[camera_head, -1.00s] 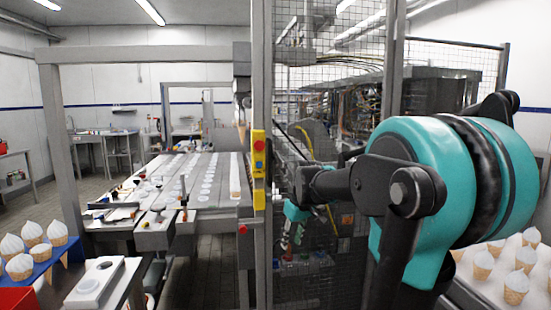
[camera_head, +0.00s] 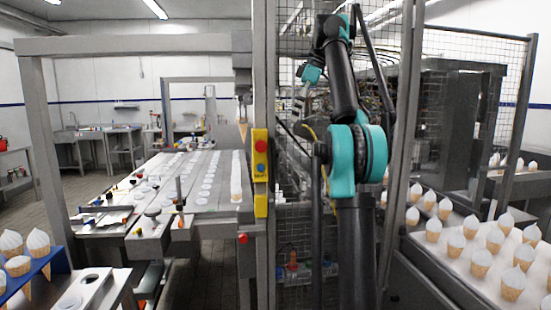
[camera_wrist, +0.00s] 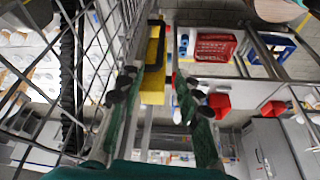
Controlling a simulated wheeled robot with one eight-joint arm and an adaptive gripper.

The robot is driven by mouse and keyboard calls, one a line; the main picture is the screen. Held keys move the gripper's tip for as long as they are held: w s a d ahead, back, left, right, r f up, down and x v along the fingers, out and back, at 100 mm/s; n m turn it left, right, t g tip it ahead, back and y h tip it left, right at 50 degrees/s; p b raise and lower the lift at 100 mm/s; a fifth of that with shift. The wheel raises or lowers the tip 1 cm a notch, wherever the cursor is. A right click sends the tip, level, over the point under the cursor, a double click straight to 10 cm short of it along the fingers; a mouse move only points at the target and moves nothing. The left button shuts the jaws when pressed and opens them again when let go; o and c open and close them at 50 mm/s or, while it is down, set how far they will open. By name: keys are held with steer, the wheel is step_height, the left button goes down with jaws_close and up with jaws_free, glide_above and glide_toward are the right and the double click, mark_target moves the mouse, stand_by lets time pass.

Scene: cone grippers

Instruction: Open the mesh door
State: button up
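The mesh door (camera_head: 292,205) is a grey wire panel in the grey metal frame, behind and beside my arm in the head view. I cannot tell whether it is fully shut. Wire mesh (camera_wrist: 108,28) also fills the left side of the wrist view, close to my left finger. My gripper (camera_head: 300,104) is raised in front of the mesh, right of the yellow control box (camera_head: 260,160). In the wrist view my gripper (camera_wrist: 155,88) has its two fingers apart with nothing between them. The yellow box (camera_wrist: 153,70) shows beyond the fingers. No handle is clearly visible.
A grey post (camera_head: 264,80) stands just left of the mesh. A long table (camera_head: 210,190) with white discs is at left. A white tray (camera_head: 455,280) of several cones is at right. A blue cone holder (camera_head: 50,262) is at front left.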

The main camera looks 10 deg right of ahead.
steer(key=x, duration=1.7)
steer(key=shift+s+a+r, duration=0.1)
steer(key=shift+c, duration=0.5)
jaws_close()
